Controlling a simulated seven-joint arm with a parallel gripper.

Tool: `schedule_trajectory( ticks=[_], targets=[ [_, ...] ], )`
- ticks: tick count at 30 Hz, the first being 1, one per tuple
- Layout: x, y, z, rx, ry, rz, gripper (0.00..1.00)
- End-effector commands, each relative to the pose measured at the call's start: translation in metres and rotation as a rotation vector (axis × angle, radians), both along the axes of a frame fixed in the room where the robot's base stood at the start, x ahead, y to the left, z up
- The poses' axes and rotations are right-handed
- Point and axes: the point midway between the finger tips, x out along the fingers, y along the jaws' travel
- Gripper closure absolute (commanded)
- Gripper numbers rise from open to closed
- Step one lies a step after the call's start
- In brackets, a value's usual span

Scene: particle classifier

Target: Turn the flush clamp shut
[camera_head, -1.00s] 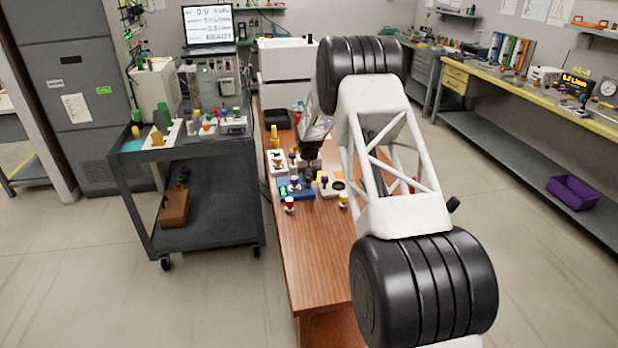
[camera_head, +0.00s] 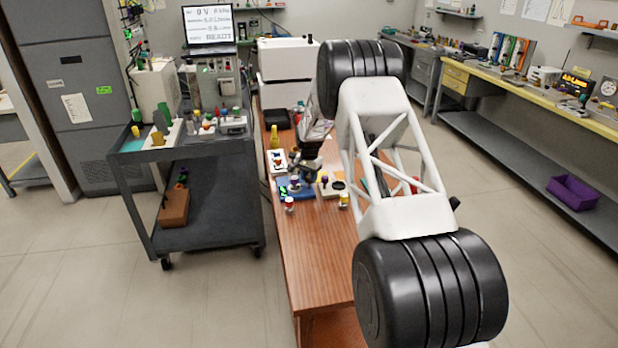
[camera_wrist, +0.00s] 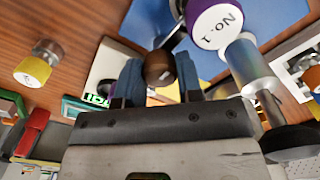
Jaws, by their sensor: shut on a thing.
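In the wrist view, my gripper (camera_wrist: 159,76) has its two blue fingers on either side of a small round brown knob (camera_wrist: 158,66), closed on it. The knob looks like the flush clamp's handle, but the clamp body is mostly hidden. A blue plate (camera_wrist: 262,18) lies beyond the fingers. In the head view, my gripper (camera_head: 306,166) is low over the blue plate (camera_head: 296,193) on the wooden bench, and the knob cannot be made out.
Several small vials and fittings crowd the wooden bench (camera_head: 315,255) around the gripper. A dark cart (camera_head: 205,150) stands left of it. The bench's near part is clear.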

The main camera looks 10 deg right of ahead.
Motion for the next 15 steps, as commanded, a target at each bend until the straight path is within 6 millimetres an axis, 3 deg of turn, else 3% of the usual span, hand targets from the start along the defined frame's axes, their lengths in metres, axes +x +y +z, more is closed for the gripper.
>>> schedule_trajectory(
  ticks=[14, 15],
  targets=[
    [0.0004, -0.0002, 0.0008, 0.000, -0.001, -0.023, 0.90],
    [0.0004, -0.0002, 0.0008, 0.000, -0.001, -0.023, 0.65]
  ],
)
